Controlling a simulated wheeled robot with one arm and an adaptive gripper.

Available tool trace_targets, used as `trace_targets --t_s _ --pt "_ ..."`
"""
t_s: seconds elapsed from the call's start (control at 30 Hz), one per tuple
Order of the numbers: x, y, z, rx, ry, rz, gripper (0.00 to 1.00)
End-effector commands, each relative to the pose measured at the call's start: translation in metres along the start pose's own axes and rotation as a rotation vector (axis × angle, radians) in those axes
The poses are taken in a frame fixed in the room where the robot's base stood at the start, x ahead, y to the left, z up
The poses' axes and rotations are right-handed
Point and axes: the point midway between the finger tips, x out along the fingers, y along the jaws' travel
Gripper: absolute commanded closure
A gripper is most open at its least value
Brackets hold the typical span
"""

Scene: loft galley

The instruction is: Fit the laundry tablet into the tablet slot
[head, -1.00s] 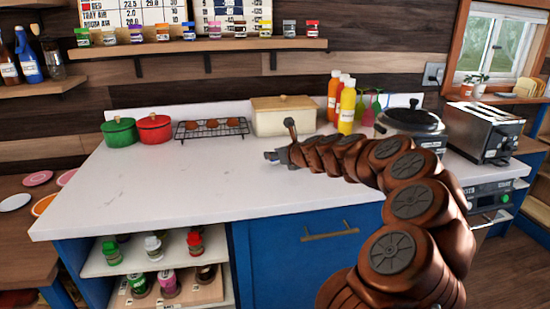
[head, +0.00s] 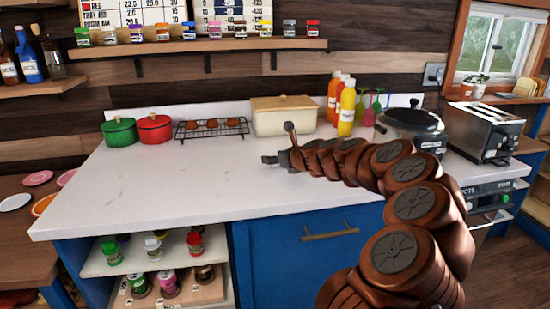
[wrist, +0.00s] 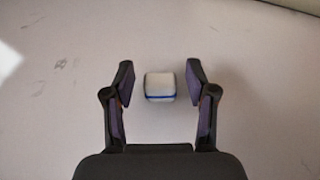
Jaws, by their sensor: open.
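The laundry tablet is a small white block with a blue band (wrist: 160,86). In the wrist view it lies between the two fingers of my gripper (wrist: 160,84), with a gap on each side. My gripper is open and looks down on the white counter. In the head view my gripper (head: 270,160) is over the middle of the counter, and I cannot make out the tablet there. I cannot make out the tablet slot in either view.
The white counter (head: 160,190) is clear to the left and in front. Behind stand a green pot (head: 119,132), a red pot (head: 154,129), a wire rack (head: 211,136), a cream box (head: 283,116) and several bottles. A cooker (head: 410,125) and toaster (head: 484,131) stand right.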

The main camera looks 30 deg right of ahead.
Motion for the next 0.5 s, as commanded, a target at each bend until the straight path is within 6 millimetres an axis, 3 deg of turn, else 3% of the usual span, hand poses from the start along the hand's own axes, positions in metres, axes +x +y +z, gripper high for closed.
trace_targets --t_s 0.27,0.5 --pt "-0.013 -0.002 0.003 0.0 -0.001 -0.002 0.44" --pt "-0.044 -0.001 0.003 0.0 -0.002 -0.002 0.44"
